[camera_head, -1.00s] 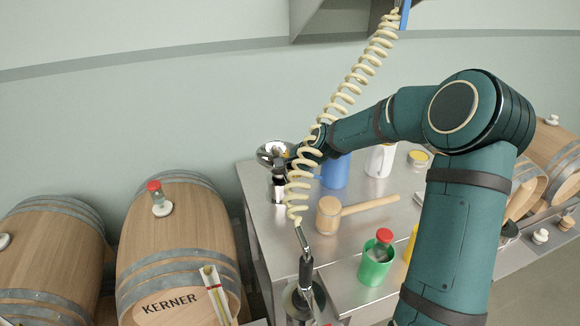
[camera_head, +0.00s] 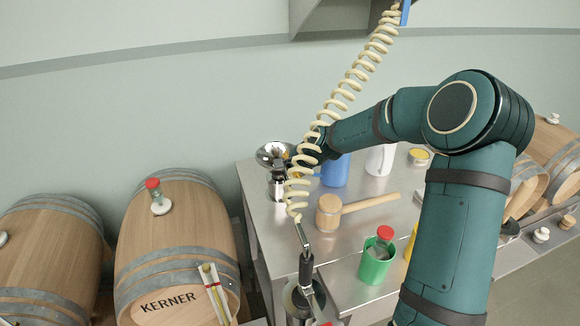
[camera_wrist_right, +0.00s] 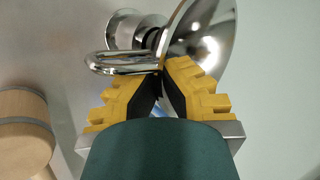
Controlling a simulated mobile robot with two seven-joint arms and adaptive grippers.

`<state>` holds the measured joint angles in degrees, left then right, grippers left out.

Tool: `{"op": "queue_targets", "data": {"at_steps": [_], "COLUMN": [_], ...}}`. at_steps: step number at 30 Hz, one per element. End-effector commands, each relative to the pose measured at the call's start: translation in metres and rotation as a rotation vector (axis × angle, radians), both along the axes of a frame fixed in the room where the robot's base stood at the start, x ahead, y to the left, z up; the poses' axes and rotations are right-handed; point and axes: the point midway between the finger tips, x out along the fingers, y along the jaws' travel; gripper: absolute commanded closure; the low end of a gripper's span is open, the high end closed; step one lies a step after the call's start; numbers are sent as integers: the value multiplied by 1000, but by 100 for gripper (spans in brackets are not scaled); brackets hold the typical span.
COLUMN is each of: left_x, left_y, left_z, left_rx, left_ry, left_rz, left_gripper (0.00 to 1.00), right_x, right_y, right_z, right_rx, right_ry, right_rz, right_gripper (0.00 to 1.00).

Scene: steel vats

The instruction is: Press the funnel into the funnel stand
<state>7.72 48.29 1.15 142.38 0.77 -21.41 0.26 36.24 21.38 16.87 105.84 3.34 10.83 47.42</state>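The shiny steel funnel (camera_head: 268,152) is at the back left of the steel table, its wide mouth tilted up. The metal funnel stand (camera_head: 277,188) is just below it. In the right wrist view the funnel bowl (camera_wrist_right: 212,35) fills the upper right, and a round steel piece of the stand (camera_wrist_right: 122,28) shows behind a chrome loop (camera_wrist_right: 112,63). My right gripper (camera_wrist_right: 162,88) has its yellow fingers closed together on the funnel at the end of this loop. In the head view it is partly hidden by the coiled hose. Whether the funnel is fully seated cannot be told. My left gripper is out of view.
A cream coiled hose (camera_head: 352,82) hangs in front of my right arm. A wooden mallet (camera_head: 330,213), blue cup (camera_head: 336,171), white jug (camera_head: 378,160) and green cup (camera_head: 374,266) stand on the table (camera_head: 262,225). Barrels (camera_head: 175,235) are at the left.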

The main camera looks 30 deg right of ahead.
Motion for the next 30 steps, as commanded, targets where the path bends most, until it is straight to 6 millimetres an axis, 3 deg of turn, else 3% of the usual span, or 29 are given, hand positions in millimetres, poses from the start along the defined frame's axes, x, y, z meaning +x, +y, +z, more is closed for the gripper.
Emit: {"op": "queue_targets", "data": {"at_steps": [30], "left_x": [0], "left_y": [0], "left_z": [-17], "left_rx": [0], "left_ry": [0], "left_rz": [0], "left_gripper": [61], "right_x": [0], "right_y": [0], "right_z": [-19], "right_rx": [0], "right_ry": [-1], "right_rz": [0], "right_gripper": [100]}}
